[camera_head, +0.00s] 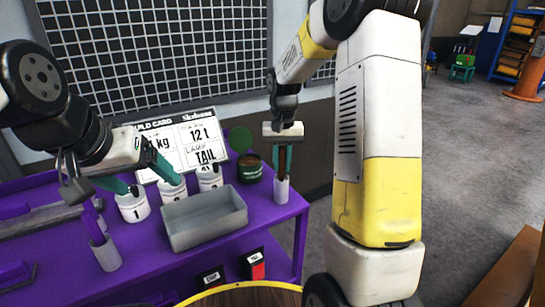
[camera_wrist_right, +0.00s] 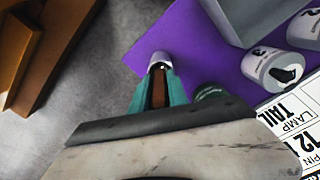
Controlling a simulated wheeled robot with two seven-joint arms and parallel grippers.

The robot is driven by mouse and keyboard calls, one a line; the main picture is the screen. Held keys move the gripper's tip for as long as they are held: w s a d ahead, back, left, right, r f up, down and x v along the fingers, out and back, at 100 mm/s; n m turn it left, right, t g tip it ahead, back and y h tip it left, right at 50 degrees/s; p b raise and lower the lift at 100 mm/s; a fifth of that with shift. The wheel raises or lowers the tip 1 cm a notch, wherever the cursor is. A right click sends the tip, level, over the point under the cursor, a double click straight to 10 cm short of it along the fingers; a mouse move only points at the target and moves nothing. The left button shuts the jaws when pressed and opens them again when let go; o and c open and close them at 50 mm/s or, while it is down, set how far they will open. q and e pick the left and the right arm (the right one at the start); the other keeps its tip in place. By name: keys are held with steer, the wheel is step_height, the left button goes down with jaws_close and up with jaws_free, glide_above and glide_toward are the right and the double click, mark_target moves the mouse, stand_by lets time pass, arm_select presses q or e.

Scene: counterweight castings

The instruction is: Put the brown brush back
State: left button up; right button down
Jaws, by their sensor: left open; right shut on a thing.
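The brown brush (camera_head: 282,163) is upright between the teal fingers of my right gripper (camera_head: 282,164), which is shut on it. A light grey cup (camera_head: 281,190) stands directly below at the table's right edge. The brush's lower end reaches the cup's mouth; how deep it sits is hidden. In the right wrist view the brush (camera_wrist_right: 158,90) shows between the fingers, lined up with the cup (camera_wrist_right: 160,58).
A grey open bin (camera_head: 204,219) stands on the purple table (camera_head: 263,220). A second cup (camera_head: 106,254) holds a purple-handled thing at the left front. Open floor lies right of the table.

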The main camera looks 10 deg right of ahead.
mark_target(282, 148)
steer(key=shift+f, duration=0.95)
steer(key=c, duration=1.2)
jaws_free()
step_height(282, 148, up, 8)
steer(key=shift+f, duration=0.1)
steer(key=s+a+r+n+t+y, duration=0.1)
steer(key=s+r+t, duration=0.2)
steer(key=s, duration=0.9)
steer(key=s+a+r+n+t+y, duration=0.1)
steer(key=s+r+t, duration=0.2)
steer(key=s, duration=0.8)
step_height(282, 148, up, 3)
steer(key=shift+s+f+n, duration=0.15)
steer(key=shift+s+n, duration=0.15)
steer(key=shift+s, duration=0.1)
